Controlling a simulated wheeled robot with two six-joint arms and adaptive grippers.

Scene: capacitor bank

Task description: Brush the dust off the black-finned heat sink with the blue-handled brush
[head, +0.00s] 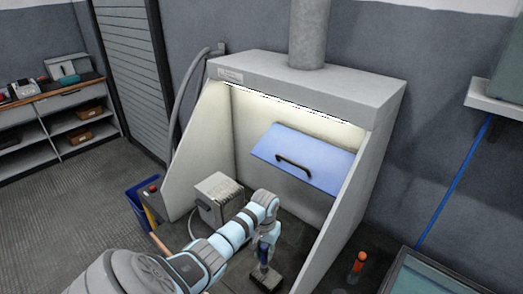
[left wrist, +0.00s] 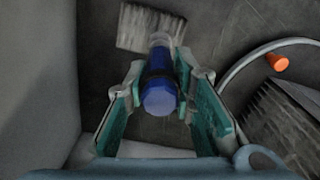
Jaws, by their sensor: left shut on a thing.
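My left gripper (head: 265,252) is low inside the hood and shut on the blue handle of the brush (head: 267,277). A grey box with a finned top (head: 217,192) stands left of the gripper, apart from the brush. My forearm hides part of the hood floor. My right gripper is not in view.
The grey hood (head: 310,75) has side walls on both sides. A blue panel with a black handle (head: 300,160) is at its back. A pale hose (left wrist: 250,56) curves near an orange piece (left wrist: 277,62). An orange-topped item (head: 360,262) stands at the right.

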